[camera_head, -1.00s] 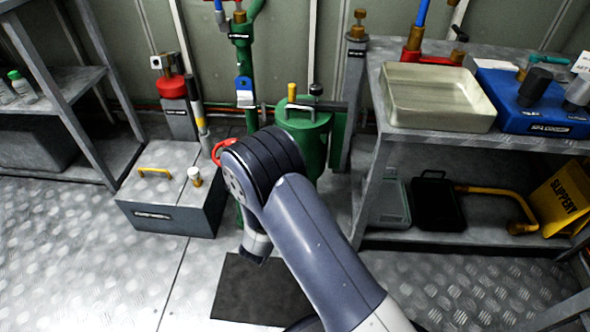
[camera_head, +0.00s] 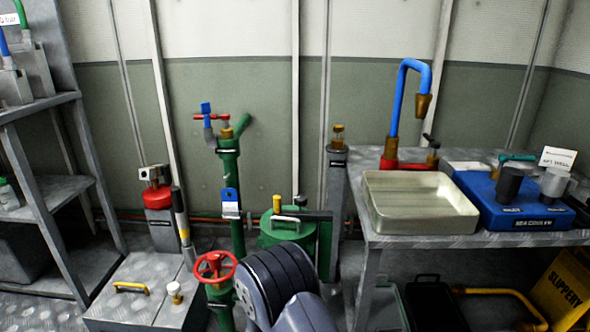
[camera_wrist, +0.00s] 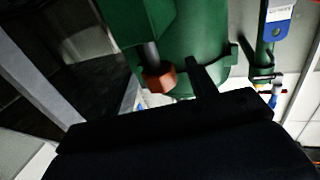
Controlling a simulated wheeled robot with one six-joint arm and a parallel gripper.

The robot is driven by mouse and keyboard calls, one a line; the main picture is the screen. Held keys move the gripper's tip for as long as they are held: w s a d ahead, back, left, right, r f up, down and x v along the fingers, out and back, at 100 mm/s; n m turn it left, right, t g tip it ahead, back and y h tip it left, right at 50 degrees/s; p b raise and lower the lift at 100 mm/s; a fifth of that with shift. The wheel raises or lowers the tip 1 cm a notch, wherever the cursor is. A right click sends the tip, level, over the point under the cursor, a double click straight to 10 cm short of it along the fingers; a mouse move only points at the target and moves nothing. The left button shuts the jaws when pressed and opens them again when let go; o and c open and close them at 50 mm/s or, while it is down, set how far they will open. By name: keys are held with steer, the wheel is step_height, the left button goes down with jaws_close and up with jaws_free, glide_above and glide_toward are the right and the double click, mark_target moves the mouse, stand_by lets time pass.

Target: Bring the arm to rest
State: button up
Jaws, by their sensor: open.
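My arm (camera_head: 285,285) shows at the bottom middle of the head view, its bent dark joint in front of the green canister (camera_head: 277,229). My gripper is out of sight in that view. In the wrist view my gripper (camera_wrist: 165,125) is a dark, poorly lit shape across the bottom; it is open, and I see nothing held in it. Green metalwork (camera_wrist: 205,30) and an orange-brown nut (camera_wrist: 158,78) are close in front of it. I cannot tell whether anything touches it.
A red handwheel (camera_head: 215,267) on green pipework is just left of my arm. A grey chest (camera_head: 140,290) stands at lower left, with shelving (camera_head: 50,215) beyond. A bench at right bears a cream tray (camera_head: 420,205) and a blue block (camera_head: 520,207). The wall is behind.

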steer(key=x, duration=0.3)
steer(key=shift+w+b, duration=0.1)
steer(key=shift+b, duration=0.25)
steer(key=shift+y, duration=0.3)
